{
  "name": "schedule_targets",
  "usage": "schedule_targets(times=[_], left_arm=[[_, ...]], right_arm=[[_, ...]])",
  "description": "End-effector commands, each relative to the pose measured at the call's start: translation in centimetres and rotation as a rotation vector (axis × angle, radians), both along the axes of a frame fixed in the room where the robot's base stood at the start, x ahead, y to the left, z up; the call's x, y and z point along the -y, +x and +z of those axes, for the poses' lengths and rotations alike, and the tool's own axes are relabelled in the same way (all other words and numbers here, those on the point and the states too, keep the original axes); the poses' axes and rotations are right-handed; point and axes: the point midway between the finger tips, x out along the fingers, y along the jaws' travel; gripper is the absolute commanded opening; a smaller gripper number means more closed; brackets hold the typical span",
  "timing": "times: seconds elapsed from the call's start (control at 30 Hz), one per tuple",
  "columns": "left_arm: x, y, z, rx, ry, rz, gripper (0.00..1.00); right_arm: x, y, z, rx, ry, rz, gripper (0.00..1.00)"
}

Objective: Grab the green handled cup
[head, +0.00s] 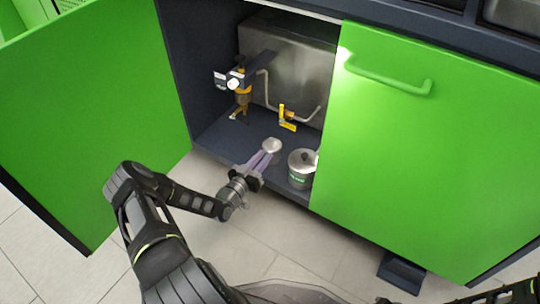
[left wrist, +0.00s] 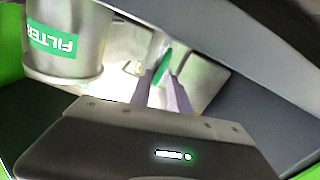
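A small shiny metal cup (head: 272,145) stands on the dark cabinet floor, near its front edge. Its green handle (left wrist: 163,66) shows in the left wrist view between the finger ends. My left gripper (head: 264,160) reaches in from the front left, its two pale purple fingers up against the near side of the cup. The fingers also show in the left wrist view (left wrist: 163,88), one on each side of the handle. A narrow gap shows between them; I cannot tell whether they press on the handle. My right gripper is not in view.
A lidded metal filter canister (head: 301,170) stands close on the right; its green label shows in the left wrist view (left wrist: 55,42). A yellow-handled valve (head: 287,121), pipework and a metal tank (head: 290,65) are behind. Green doors flank the opening, left (head: 85,110) and right (head: 430,150).

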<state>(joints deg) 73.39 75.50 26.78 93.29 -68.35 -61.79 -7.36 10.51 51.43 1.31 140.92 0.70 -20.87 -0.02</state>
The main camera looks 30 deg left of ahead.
Motion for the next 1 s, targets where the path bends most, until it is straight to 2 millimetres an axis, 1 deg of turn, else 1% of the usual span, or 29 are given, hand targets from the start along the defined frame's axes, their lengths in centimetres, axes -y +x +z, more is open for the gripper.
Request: schedule_targets(times=[0.03, 0.2, 0.27, 1.0], left_arm=[[-0.01, 0.00, -0.02, 0.000, 0.000, 0.000, 0.17], [-0.01, 0.00, -0.02, 0.000, 0.000, 0.000, 0.03], [-0.01, 0.00, -0.02, -0.001, 0.000, 0.000, 0.00], [0.05, -0.03, -0.09, -0.002, -0.001, 0.000, 0.00]], right_arm=[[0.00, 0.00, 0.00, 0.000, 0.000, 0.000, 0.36], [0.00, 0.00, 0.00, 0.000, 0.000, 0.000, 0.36], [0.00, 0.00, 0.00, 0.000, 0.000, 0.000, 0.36], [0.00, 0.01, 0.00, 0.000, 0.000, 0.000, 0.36]])
